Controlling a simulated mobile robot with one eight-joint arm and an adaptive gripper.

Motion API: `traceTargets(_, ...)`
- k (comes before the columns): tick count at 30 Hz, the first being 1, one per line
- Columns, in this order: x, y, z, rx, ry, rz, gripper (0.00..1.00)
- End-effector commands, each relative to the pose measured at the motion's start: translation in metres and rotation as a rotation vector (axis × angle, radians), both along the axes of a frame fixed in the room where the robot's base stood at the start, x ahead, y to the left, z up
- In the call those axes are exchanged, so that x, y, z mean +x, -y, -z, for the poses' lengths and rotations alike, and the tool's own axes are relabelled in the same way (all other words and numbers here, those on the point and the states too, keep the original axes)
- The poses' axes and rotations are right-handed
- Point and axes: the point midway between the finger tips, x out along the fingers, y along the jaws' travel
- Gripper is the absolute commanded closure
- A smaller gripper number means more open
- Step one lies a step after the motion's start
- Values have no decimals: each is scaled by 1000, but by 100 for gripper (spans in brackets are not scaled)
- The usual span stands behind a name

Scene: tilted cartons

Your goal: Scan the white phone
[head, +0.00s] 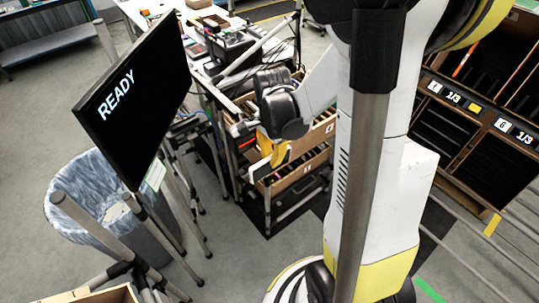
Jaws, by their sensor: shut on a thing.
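My gripper (270,153), with yellow parts below a dark wrist, is small in the head view, at the tilted cartons on the rack. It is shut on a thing. A small pale piece at its lower end looks like the white phone (260,169), mostly hidden and too small to make out fully. A black screen (137,98) on a stand at the left reads "READY". I cannot make out a scanner for certain.
The rack holds open cartons, an upper one (318,136) and a lower one (300,178). A lined bin (85,220) stands under the screen. A cluttered bench (215,22) is behind. Shelves with "1/3" labels (470,108) are at the right.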

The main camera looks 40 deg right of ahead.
Motion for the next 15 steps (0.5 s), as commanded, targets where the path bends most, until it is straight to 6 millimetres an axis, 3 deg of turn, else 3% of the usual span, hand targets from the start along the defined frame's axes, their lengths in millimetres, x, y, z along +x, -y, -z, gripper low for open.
traceTargets(15,40,-1,42,0,0,10,100)
